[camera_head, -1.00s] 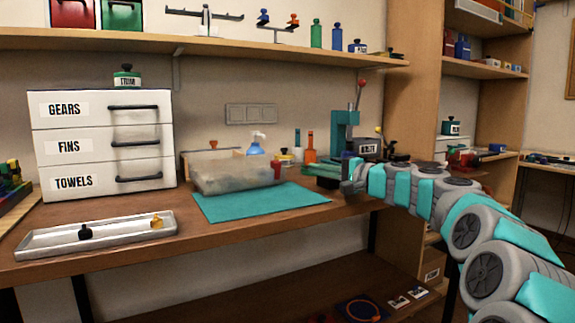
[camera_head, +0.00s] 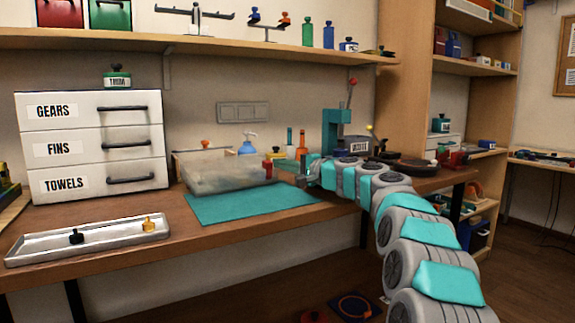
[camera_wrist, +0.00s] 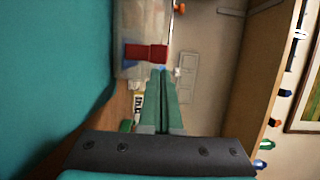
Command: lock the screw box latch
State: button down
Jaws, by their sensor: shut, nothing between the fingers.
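The screw box (camera_head: 222,176) is a translucent bin at the back of the teal mat. A small red latch (camera_head: 268,168) shows at its right end. In the wrist view the clear box (camera_wrist: 133,78) is above my fingers, with the red latch (camera_wrist: 146,53) in front of it. My gripper (camera_head: 300,172) is right of the box, a short way from the latch. In the wrist view my gripper (camera_wrist: 160,74) is shut and empty, its teal fingertips just below the red latch. I cannot tell whether they touch it.
The teal mat (camera_head: 245,205) lies clear in front of the box. A blue spray bottle (camera_head: 248,145) and an orange bottle (camera_head: 301,148) stand behind. A teal press (camera_head: 335,130) stands behind my arm. A metal tray (camera_head: 105,236) and white drawers (camera_head: 90,148) are left.

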dwell(0.3)
jog(key=shift+s+a+b, duration=0.9)
jog(key=shift+a, duration=0.25)
jog(key=b+v, duration=0.2)
jog(key=v, duration=0.8)
